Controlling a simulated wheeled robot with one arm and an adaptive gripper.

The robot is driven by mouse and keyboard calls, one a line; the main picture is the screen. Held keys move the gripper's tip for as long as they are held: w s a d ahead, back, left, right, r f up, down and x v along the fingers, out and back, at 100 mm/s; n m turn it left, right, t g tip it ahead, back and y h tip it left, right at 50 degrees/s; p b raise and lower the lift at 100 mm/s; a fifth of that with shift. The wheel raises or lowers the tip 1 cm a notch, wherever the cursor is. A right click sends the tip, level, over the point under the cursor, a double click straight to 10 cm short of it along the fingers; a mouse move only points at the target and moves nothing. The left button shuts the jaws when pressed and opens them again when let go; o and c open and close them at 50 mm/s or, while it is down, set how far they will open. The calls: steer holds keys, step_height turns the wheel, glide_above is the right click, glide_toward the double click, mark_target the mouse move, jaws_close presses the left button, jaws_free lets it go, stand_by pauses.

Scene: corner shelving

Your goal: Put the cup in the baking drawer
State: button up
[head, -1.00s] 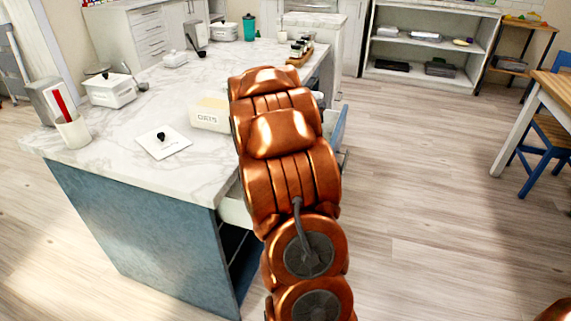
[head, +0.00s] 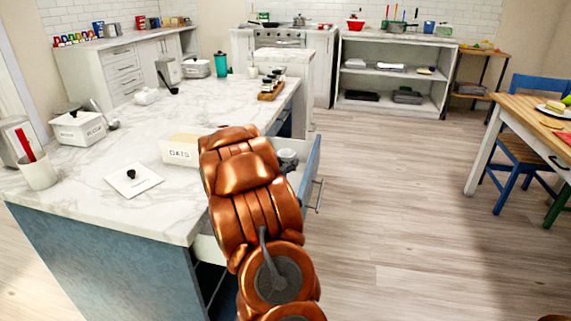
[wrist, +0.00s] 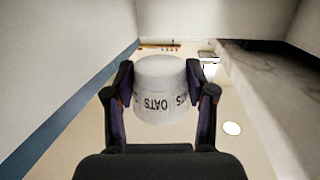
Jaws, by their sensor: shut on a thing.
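My gripper (wrist: 159,92) is shut on a white, round cup (wrist: 158,75) with OATS lettering, upside down in the wrist view. The fingers press on both its sides. The cup is over or inside the open drawer (wrist: 100,75); whether it touches the floor I cannot tell. In the head view the drawer, with its blue front (head: 310,170), stands pulled out from the right side of the island. My arm hides its near part. A greyish round shape shows in the drawer there, too small to identify surely.
In the wrist view, a white disc (wrist: 232,128) lies to the right, and a marble counter edge (wrist: 275,95) runs along the right. On the island (head: 120,165) are an OATS box (head: 180,149) and a square lid (head: 133,181). Open floor lies right of the drawer.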

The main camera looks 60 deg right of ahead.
steer(key=shift+f, duration=0.6)
steer(key=o, duration=1.2)
steer(key=shift+s+f, duration=0.1)
steer(key=shift+f, duration=0.1)
steer(key=shift+o, duration=0.2)
steer(key=shift+r, duration=0.55)
steer(key=p+v, duration=0.1)
steer(key=v, duration=1.1)
steer(key=shift+r, duration=0.2)
